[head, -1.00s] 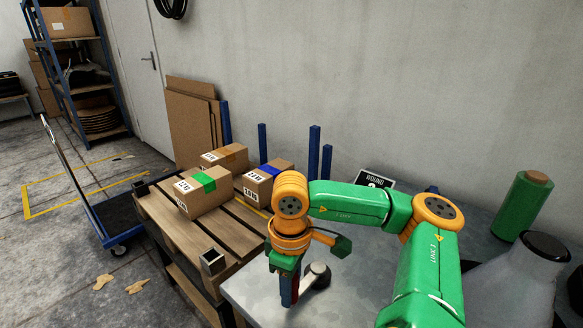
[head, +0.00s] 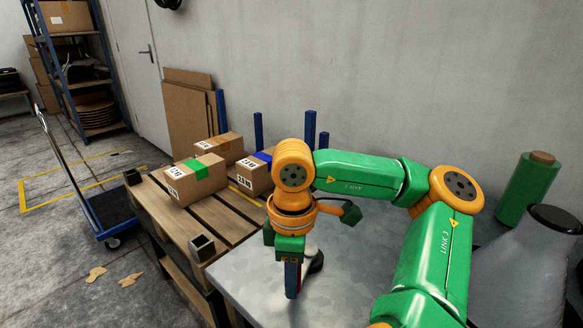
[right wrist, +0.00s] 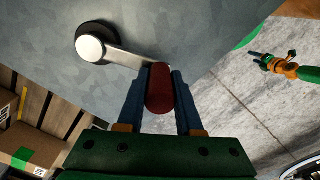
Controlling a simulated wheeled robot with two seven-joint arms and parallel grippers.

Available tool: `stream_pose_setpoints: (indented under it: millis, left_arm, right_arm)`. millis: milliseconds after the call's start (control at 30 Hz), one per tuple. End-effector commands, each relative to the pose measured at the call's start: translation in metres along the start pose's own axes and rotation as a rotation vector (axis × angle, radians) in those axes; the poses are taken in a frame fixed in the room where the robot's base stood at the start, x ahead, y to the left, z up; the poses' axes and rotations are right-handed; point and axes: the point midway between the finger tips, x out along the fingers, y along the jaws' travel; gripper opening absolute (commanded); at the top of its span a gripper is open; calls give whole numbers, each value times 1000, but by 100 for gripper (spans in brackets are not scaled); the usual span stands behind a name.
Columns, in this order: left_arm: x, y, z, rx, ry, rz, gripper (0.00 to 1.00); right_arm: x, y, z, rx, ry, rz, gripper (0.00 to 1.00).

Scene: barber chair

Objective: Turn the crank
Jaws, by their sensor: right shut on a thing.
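The crank has a round silver hub (right wrist: 90,47), a flat metal arm (right wrist: 125,60) and a red handle (right wrist: 160,88). It sits on the grey metal table (head: 245,285). In the right wrist view my right gripper (right wrist: 160,92) is shut on the red handle, one blue finger on each side. In the head view my right gripper (head: 293,280) points down at the table and hides most of the crank. Only part of the hub (head: 314,260) shows behind it. My left gripper (right wrist: 260,57) shows small at the right of the right wrist view; its jaws are unclear.
A wooden pallet (head: 185,220) with cardboard boxes (head: 196,178) stands left of the table. A green roll (head: 527,187) stands at the back right. A blue trolley (head: 108,210) and shelf (head: 85,70) are farther left. The wall closes the back.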

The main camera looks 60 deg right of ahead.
Motion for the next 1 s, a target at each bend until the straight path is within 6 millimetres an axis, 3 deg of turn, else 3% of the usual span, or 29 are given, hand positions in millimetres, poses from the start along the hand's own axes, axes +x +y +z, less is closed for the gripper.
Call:
stream_pose_setpoints:
  millis: [133,167,233,267,533,800,1000]
  left_arm:
    - [-1,-2,0,1,0,-3,64]
    - [-1,-2,0,1,0,-3,64]
    - [-1,-2,0,2,0,-3,64]
    - [-1,-2,0,2,0,-3,64]
    - [-2,-2,0,4,0,-2,64]
    - [-46,7,-4,8,-5,14,64]
    - [-54,8,-4,8,-6,16,64]
  right_arm:
    - [-3,1,-1,2,9,6,0]
    - [-3,1,-1,3,9,6,43]
    - [-3,1,-1,3,8,5,62]
    - [-3,1,-1,3,8,5,65]
    - [-3,1,-1,2,4,3,65]
    - [-62,1,-1,3,5,2,65]
    - [-75,1,0,3,5,4,65]
